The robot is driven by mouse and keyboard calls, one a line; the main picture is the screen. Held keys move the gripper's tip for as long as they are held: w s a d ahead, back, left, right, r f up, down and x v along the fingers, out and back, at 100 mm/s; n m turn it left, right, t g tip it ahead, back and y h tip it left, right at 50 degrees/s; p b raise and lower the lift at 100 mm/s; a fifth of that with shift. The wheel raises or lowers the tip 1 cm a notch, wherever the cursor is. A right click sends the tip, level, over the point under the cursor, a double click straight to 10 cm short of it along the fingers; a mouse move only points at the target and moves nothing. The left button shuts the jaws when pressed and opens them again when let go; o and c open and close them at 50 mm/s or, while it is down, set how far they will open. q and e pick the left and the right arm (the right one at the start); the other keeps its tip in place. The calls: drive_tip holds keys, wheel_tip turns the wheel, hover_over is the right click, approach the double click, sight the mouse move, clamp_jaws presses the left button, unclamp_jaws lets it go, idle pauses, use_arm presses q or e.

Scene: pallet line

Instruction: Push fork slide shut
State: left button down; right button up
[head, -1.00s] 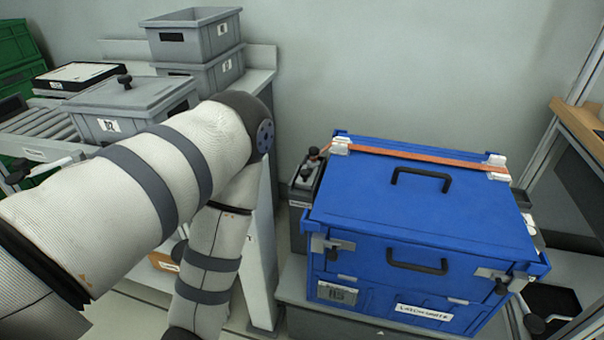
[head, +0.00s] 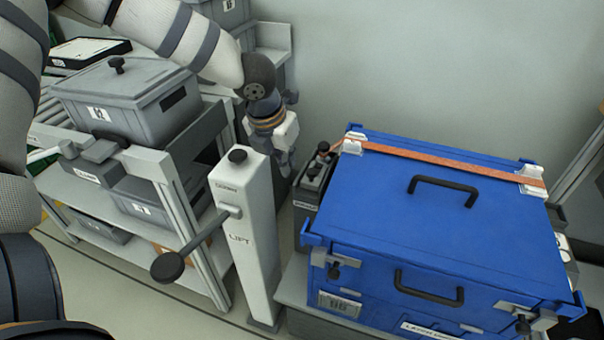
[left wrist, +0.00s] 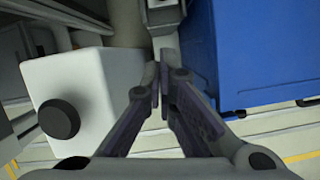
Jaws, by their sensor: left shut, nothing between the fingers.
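No part is clearly readable as the fork slide. A small dark grey unit (head: 311,190) with black knobs stands against the left side of the blue crate (head: 440,215); its label is too small to read. My left gripper (head: 287,168) points down between the lift post (head: 248,225) and this unit, its fingers shut and empty. In the left wrist view the shut fingertips (left wrist: 161,85) are between the white post (left wrist: 85,85) and the blue crate (left wrist: 255,50). A grey part (left wrist: 165,18) shows beyond the fingertips. My right gripper is not in view.
The post has a black knob on top and a lever with a black ball (head: 168,266) reaching left. A grey rack with a lidded grey bin (head: 125,100) stands at left. An orange strap (head: 440,160) crosses the crate. Floor shows between rack and post.

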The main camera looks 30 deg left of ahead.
sight(315, 171)
use_arm(q)
drive_tip(key=w+f+b, duration=0.3)
drive_tip(key=w+f, duration=0.4)
drive_tip(key=f, duration=0.3)
drive_tip(key=shift+a, duration=0.3)
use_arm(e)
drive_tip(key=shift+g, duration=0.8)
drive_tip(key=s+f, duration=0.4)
